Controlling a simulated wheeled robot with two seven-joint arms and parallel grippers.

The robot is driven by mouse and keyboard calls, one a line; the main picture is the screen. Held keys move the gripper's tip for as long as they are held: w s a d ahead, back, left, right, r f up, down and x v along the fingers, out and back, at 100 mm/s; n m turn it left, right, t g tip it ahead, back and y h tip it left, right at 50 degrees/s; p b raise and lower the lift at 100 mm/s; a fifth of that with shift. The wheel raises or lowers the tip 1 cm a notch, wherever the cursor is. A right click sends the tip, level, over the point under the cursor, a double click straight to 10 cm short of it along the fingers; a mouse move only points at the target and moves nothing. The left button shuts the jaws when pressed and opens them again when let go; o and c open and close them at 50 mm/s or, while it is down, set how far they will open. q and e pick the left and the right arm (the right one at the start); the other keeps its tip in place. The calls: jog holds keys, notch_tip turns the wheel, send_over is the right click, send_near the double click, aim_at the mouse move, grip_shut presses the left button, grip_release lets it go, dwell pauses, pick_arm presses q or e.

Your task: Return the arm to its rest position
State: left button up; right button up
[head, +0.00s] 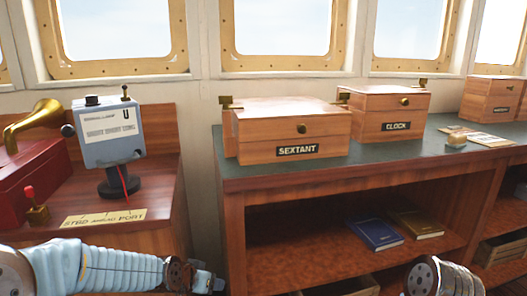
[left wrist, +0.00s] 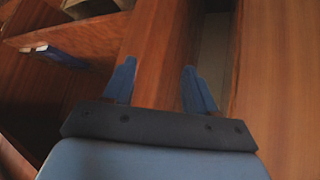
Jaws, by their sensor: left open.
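My left arm (head: 95,265) comes in from the left in the head view, low in front of the wooden cabinets. My left gripper (head: 215,284) is at its right end, near the gap between the two cabinets. In the left wrist view the two blue fingers of the left gripper (left wrist: 160,88) stand apart with nothing between them. Wooden panels lie beyond them. Part of my right arm (head: 440,278) shows at the bottom right of the head view; its gripper is out of view.
A sextant box (head: 290,130) and a clock box (head: 388,114) stand on the green-topped counter (head: 240,171). A blue book (head: 375,234) lies on the shelf below. A grey signal device (head: 108,135) and a red box with a brass horn (head: 30,125) stand on the left cabinet.

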pick_arm(q)
jog(key=s+f+n+g, duration=0.1)
jog(key=s+f, duration=0.3)
jog(key=f, duration=0.3)
jog(key=s+d+f+n+g, duration=0.1)
jog(key=s+f+g, duration=0.1)
jog(key=s+f, duration=0.35)
jog(key=s+f+g, duration=0.1)
jog(key=s+f, duration=0.1)
jog(key=f, duration=0.6)
jog(key=s+d+f+n+g, duration=0.2)
jog(key=s+f, duration=0.6)
jog(key=s, duration=0.5)
jog(key=shift+s+d+f+n+g+h, duration=0.15)
jog(key=shift+d+n+g+h, duration=0.2)
jog(key=shift+d, duration=0.2)
